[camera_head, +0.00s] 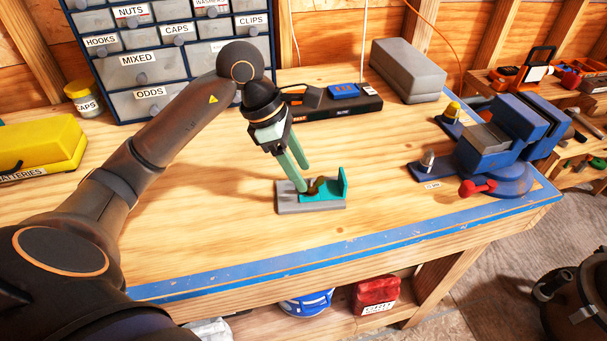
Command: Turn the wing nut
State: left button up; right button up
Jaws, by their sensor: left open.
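The wing nut (318,184) is a small brown-gold piece on a teal bracket (343,185), which sits on a grey block (296,205) on the workbench. My left gripper (303,177) reaches down from the upper left with two long green fingers. Its fingers are apart, with the tips close to the wing nut. One finger comes down at the left of the nut and the other ends just above or behind it. I cannot tell whether either finger touches the nut. The nut is small and partly covered at its left. My right gripper is not in view.
A blue vise (492,150) stands at the right of the bench. A grey box (408,70) and a black charger (335,105) are at the back. A labelled drawer cabinet (160,99) and a yellow battery box (40,145) are at left. The bench front is clear.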

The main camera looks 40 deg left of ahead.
pick_arm(q)
jog(key=v, duration=1)
jog(key=shift+a, duration=0.1)
